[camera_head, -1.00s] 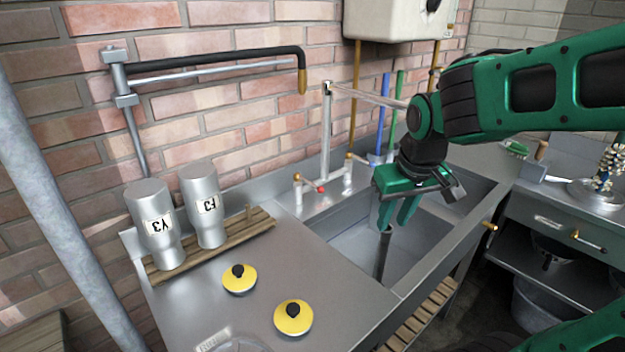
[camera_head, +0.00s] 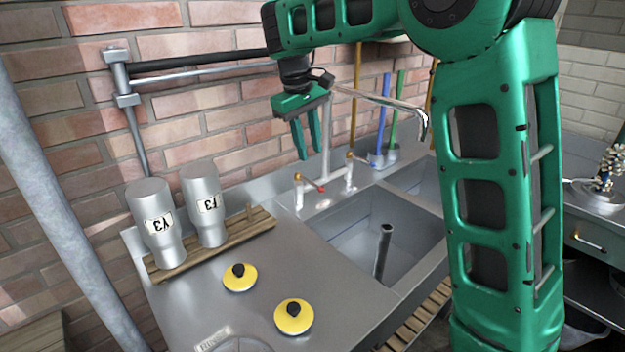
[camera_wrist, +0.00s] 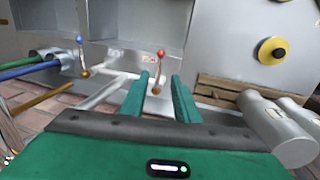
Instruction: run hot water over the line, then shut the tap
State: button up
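My gripper (camera_head: 310,156) is open and empty, above and behind the steel bench, pointing down near the taps. The red tap handle (camera_head: 321,188) is below its fingers; in the wrist view its red knob (camera_wrist: 161,53) shows just beyond and between the fingertips (camera_wrist: 160,75). The blue-knobbed tap (camera_wrist: 80,40) is to its left there. The tap's long spout (camera_head: 385,102) reaches right over the sink, its end beside my arm. I see no water running. A dark upright tube (camera_head: 383,252) stands in the sink basin (camera_head: 345,240), slightly tilted. Which thing is the line I cannot tell.
Two steel bottles (camera_head: 158,230) (camera_head: 205,215) stand on a wooden rack (camera_head: 232,237). A black-covered wall pipe (camera_head: 200,60) runs behind my gripper. Blue and green handles (camera_head: 386,110) stand behind the sink. My arm hides the right side.

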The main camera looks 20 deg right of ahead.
aim_at(316, 185)
jog(key=f, duration=0.3)
jog(key=d+f, duration=0.1)
jog(key=f, duration=0.3)
jog(key=d+f, duration=0.1)
jog(key=f, duration=0.2)
jog(key=shift+w+f, duration=0.15)
jog(key=shift+w, duration=0.2)
grip_shut()
jog(key=shift+a, duration=0.15)
